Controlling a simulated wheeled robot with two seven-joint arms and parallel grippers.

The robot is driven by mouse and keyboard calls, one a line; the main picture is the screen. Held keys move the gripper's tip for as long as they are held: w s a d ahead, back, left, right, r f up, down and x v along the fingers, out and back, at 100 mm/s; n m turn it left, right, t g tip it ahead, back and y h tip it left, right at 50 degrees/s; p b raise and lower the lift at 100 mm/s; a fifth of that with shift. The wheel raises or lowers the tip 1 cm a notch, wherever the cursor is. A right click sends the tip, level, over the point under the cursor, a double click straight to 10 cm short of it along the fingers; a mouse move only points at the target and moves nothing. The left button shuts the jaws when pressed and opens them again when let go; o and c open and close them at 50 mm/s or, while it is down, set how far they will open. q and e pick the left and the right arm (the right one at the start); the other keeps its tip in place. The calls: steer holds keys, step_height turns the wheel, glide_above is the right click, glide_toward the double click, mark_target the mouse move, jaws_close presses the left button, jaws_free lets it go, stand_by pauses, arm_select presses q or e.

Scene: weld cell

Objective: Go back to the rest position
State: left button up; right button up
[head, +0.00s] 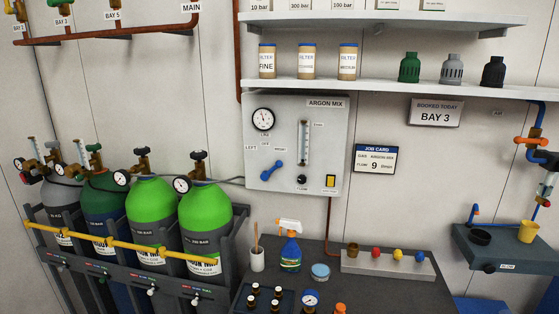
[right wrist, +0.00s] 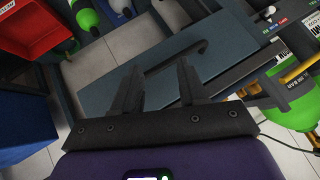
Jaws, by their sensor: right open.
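My right gripper (right wrist: 156,92) shows in the right wrist view. Its two dark fingers stand apart with nothing between them. Beyond the fingers is a flat blue-grey panel (right wrist: 205,45) with a dark hooked bar on it; I cannot tell how far off it is. Neither gripper shows in the head view, and my left gripper is in no view.
Gas cylinders (head: 150,208) stand in a rack behind a yellow bar (head: 118,243) at left. An argon mix panel (head: 330,165) hangs on the wall below shelves (head: 400,88). A dark bench (head: 345,285) holds a spray bottle (head: 290,250). A red bin (right wrist: 30,35) shows in the wrist view.

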steer(key=s+d+f+g, duration=0.1)
steer(key=s+f+g, duration=0.1)
steer(key=s+f, duration=0.2)
steer(key=s+d+f+g+y, duration=0.1)
steer(key=s+f+g, duration=0.2)
steer(key=s, duration=0.8)
steer(key=s+d+f+g, duration=0.2)
steer(key=s+f, duration=0.3)
steer(key=s, duration=0.3)
steer(key=shift+s+f+n+g, duration=0.15)
steer(key=shift+f+n+g, duration=0.15)
steer(key=shift+g, duration=0.4)
steer(key=shift+d, duration=0.1)
